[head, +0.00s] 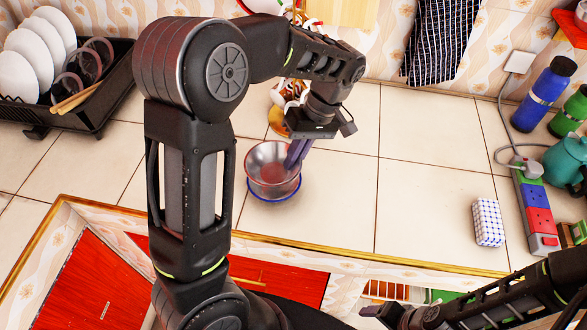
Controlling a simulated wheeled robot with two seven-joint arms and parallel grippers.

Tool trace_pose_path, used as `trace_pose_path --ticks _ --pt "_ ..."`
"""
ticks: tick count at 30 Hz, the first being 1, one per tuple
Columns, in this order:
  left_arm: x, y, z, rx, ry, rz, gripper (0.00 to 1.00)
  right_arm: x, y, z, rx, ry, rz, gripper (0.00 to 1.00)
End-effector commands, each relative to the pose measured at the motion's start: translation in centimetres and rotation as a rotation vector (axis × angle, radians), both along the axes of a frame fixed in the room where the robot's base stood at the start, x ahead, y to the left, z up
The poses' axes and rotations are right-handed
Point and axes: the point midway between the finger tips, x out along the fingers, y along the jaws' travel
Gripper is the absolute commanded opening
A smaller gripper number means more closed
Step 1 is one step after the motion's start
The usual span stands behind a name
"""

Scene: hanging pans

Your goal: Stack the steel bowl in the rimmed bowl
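The steel bowl (268,163), shiny and grey with a reddish inside, is upright over the counter at the middle of the head view. The rimmed bowl (274,198) is directly beneath it and shows mainly as a blue rim curving round its lower edge. Most of the rimmed bowl is hidden, and I cannot tell whether the steel bowl rests in it or is held just above. My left gripper (297,154) points down, its purplish fingers close together on the steel bowl's right rim. My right gripper (379,312) is low at the bottom edge, away from both bowls; its fingers are unclear.
A black dish rack (92,112) with white plates stands at the left. A patterned box (488,222), a power strip (536,215), bottles (543,95) and a teal kettle (566,165) are at the right. A patterned item (287,93) stands behind the bowls. Tiles right of the bowls are clear.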

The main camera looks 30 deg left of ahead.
Motion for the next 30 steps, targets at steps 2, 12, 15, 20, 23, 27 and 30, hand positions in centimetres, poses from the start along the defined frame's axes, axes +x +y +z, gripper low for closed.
trace_pose_path --ticks 2,12,15,20,23,27,30 --pt "0.0 0.0 0.0 0.000 0.000 0.000 0.00 0.0 0.0 0.0 0.000 0.000 0.000 0.72" --pt "-0.1 0.1 -3.1 0.002 0.005 0.001 0.00 -0.1 0.0 0.6 -0.002 0.003 -0.001 0.72" --pt "0.0 0.0 -3.8 0.000 0.001 0.000 0.00 -0.1 0.0 0.6 -0.002 0.004 -0.001 0.72" --pt "-0.1 0.0 -3.9 -0.001 0.001 0.001 0.00 -0.1 0.0 0.5 -0.002 0.004 -0.001 0.72" --pt "-0.1 0.0 -4.0 -0.001 0.001 0.001 0.11 -0.1 0.0 0.5 -0.002 0.004 -0.001 0.72" --pt "-0.1 -0.1 -4.0 -0.003 0.002 0.000 0.22 -0.1 0.0 0.5 -0.002 0.004 -0.001 0.72" --pt "0.0 0.0 -3.5 -0.003 0.001 0.000 0.26 -0.1 -0.1 1.0 -0.002 0.005 0.000 0.72"
